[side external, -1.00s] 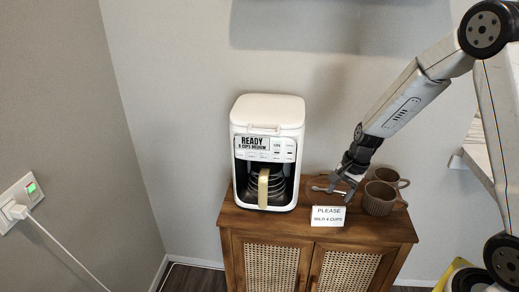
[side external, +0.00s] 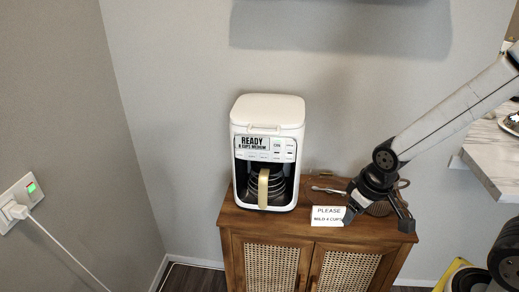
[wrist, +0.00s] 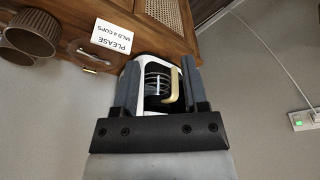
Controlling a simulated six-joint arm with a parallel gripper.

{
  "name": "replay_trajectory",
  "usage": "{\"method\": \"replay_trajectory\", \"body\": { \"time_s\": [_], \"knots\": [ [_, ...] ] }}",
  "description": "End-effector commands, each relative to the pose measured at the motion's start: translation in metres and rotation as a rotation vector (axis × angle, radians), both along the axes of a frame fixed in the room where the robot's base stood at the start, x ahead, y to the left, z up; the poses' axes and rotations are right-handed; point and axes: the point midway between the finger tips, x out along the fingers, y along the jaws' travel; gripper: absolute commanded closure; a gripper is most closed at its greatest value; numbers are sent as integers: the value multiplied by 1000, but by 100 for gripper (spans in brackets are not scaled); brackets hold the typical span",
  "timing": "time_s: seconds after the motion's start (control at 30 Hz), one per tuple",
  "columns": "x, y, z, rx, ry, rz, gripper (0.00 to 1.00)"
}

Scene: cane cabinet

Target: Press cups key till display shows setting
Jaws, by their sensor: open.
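A white coffee maker (side external: 268,112) stands upright on the cabinet; its lower front also shows in the wrist view (wrist: 138,78). Its display (side external: 252,143) reads READY above a smaller line with CUPS MEDIUM; the digit is hard to read. A row of keys (side external: 265,156) lies below the display, and its labels are too small to tell the cups key. A sign (side external: 328,216) reads PLEASE, MILD 4 CUPS. My gripper (side external: 378,222) is open and empty, right of the coffee maker and apart from it, in front of the mugs. Its fingers (wrist: 160,68) frame the carafe in the wrist view.
The wooden cabinet (side external: 228,215) has cane doors. Brown mugs (wrist: 20,35) stand at its right, mostly hidden behind my gripper in the side view. A metal utensil (side external: 327,190) lies behind the sign. A plug and socket (side external: 17,210) are on the left wall.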

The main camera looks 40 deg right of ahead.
Motion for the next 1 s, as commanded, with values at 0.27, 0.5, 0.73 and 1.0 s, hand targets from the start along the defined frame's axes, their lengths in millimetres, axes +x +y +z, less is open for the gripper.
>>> {"method": "replay_trajectory", "body": {
  "time_s": [0.27, 0.5, 0.73, 1.0],
  "knots": [
    [0, 0, 0, 1, 1, -4, 44],
    [0, 0, 0, 1, 1, -5, 94],
    [0, 0, 0, 1, 1, -5, 100],
    [0, 0, 0, 1, 1, -5, 100]
  ]
}}
